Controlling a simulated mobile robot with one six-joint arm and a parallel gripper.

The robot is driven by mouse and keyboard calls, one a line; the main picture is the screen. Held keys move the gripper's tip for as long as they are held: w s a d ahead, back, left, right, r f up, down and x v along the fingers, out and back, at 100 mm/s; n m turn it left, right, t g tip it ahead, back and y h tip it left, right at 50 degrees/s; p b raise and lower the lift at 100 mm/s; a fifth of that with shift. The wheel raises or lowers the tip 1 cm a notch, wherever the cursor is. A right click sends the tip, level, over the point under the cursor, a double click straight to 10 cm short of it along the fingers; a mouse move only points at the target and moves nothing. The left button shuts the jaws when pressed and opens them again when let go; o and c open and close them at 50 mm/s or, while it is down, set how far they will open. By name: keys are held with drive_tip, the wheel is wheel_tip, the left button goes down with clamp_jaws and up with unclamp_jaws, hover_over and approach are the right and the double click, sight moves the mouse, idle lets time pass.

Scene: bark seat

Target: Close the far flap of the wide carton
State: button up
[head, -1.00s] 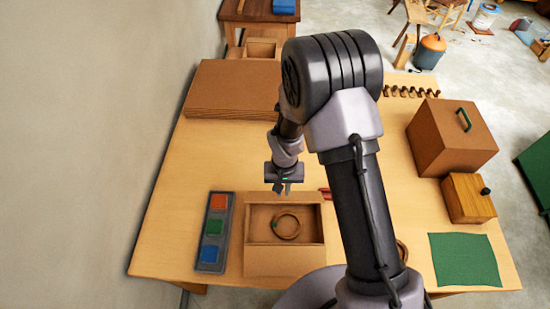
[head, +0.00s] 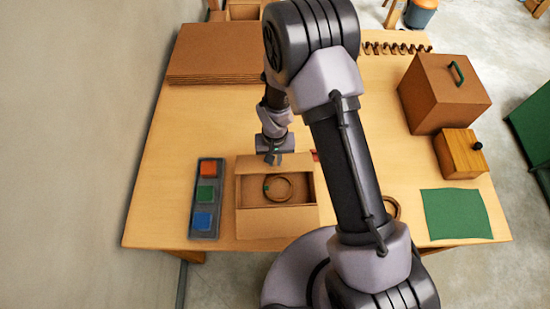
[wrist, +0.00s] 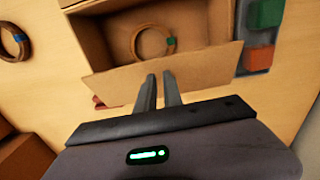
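The wide carton (head: 277,224) is an open brown cardboard box near the front of the table. A ring (head: 279,187) with a green mark lies inside it; it also shows in the wrist view (wrist: 136,42). The far flap (wrist: 190,68) stands out from the carton's far rim, tilted, not over the opening. The near flap covers the near side in the head view. My gripper (head: 275,160) is at the far flap; in the wrist view the fingertips (wrist: 159,75) overlap its outer edge. The fingers are empty with a narrow gap. I cannot tell if they touch the flap.
A tray (head: 193,222) with red, green and blue blocks stands close left of the carton. A red thing (head: 316,156) is by its far right corner. Stacked cardboard (head: 215,55) lies behind. A large box (head: 440,95), wooden box (head: 460,155) and green cloth (head: 455,214) are right.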

sight(275, 166)
drive_tip(key=shift+f, duration=0.1)
drive_tip(key=shift+f+b, duration=1.95)
drive_tip(key=shift+f, duration=0.05)
wheel_tip(275, 166, up, 10)
drive_tip(key=p, duration=0.5)
drive_tip(key=shift+p, duration=0.35)
